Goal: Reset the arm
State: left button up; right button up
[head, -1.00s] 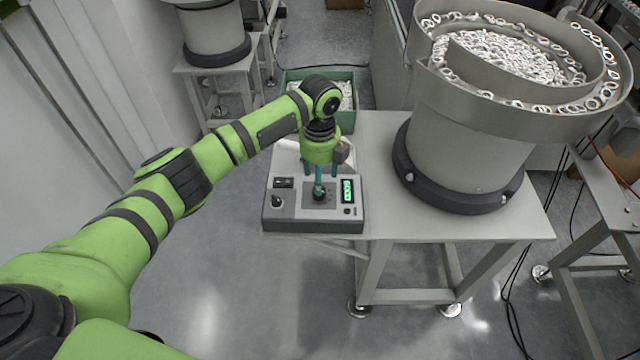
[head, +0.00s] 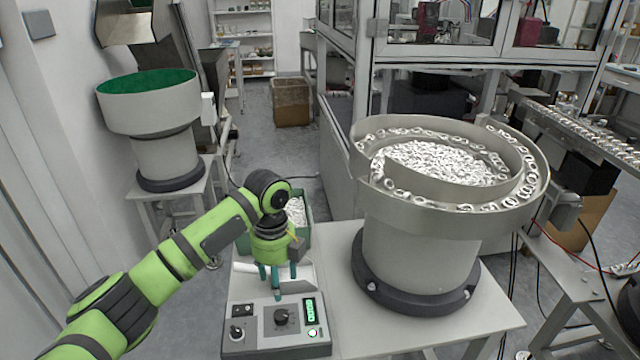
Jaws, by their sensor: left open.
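My left arm is green with black joints and comes in from the left in the head view. Its gripper (head: 278,288) points down above a grey control box (head: 262,338) on the table. The teal fingers are apart, with nothing seen between them. The box has a black knob (head: 283,317), a second dark knob at its left and a lit green display (head: 310,308). The fingertips look apart from the knob. My right gripper is not in view.
A bowl feeder (head: 420,240) full of white rings stands right of the box on a light table (head: 475,325). A green crate (head: 306,229) with white parts sits behind my gripper. Another feeder (head: 165,125) with a green inside stands at the left.

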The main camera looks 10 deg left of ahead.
aim_at(302, 335)
pick_arm(q)
jog(key=s+d+f+n+t+h, duration=0.1)
jog(key=s+d+f+n+h, duration=0.1)
jog(key=s+d+f+n, duration=0.4)
jog(key=s+d+f+n+h, duration=0.15)
jog(key=s+f+n, duration=0.25)
jog(key=s+f, duration=0.4)
jog(key=s+a+n+t+y, duration=0.3)
jog(key=s+a+n, duration=0.8)
jog(key=s+n, duration=0.5)
notch_tip(302, 335, down, 24)
jog(key=s+g, duration=0.2)
jog(key=s, duration=0.1)
jog(key=s+a+f+g, duration=0.1)
jog(key=s+a+f, duration=0.2)
jog(key=s+f, duration=0.9)
jog(key=s, duration=0.2)
jog(key=shift+s+f+m, duration=0.35)
jog(key=shift+f+m, duration=0.05)
jog(key=shift+y, duration=0.25)
dwell(1.6)
